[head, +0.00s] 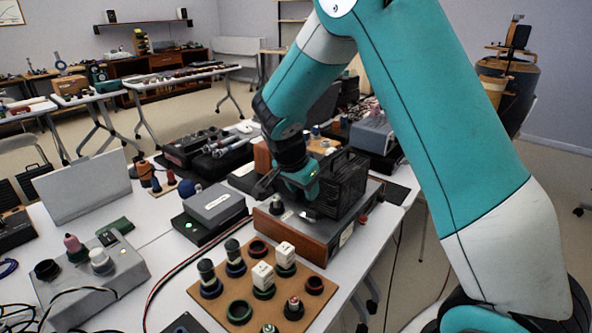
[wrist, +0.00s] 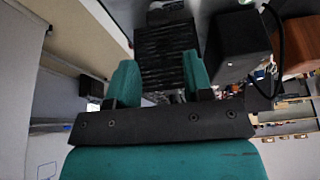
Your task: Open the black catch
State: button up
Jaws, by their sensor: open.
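My gripper (head: 298,186) is low over the work table, at the left side of a black ribbed box (head: 345,184) that stands on a grey unit with a wooden front (head: 297,238). In the wrist view my two teal fingers (wrist: 160,78) are apart with a gap between them, and nothing is held. A black ribbed surface (wrist: 165,48) shows beyond the fingertips, in line with the gap. I cannot make out the black catch as a separate part in either view. My gripper and arm hide part of the box's left side. Whether a finger touches the box cannot be told.
A brown board (head: 225,292) with several pegs and rings lies in front. A grey box with a green light (head: 214,205) stands left of the wooden-fronted unit. A grey control box (head: 120,283) is at the left front. Cables run over the table, whose right edge is close.

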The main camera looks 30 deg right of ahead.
jog(key=w+v, duration=0.1)
jog(key=v, duration=0.6)
jog(key=shift+s+r, duration=0.3)
jog(key=shift+s, duration=0.2)
jog(key=s+a+r+n+y, duration=0.2)
jog(key=s+a+n+y, duration=0.1)
jog(key=s+a+n, duration=0.2)
jog(key=s+a+r+n+g+y, duration=0.1)
jog(key=s+a+r+n+y, duration=0.1)
jog(key=s+a+n, duration=0.4)
jog(key=s+a+r+n+y, duration=0.2)
jog(key=s+a+n, duration=0.4)
jog(key=s+n, duration=0.4)
jog(key=s+y, duration=0.1)
jog(key=s, duration=0.5)
jog(key=shift+a+r+n+y, duration=0.2)
jog(key=shift+r+n+y, duration=0.1)
jog(key=shift+n, duration=0.1)
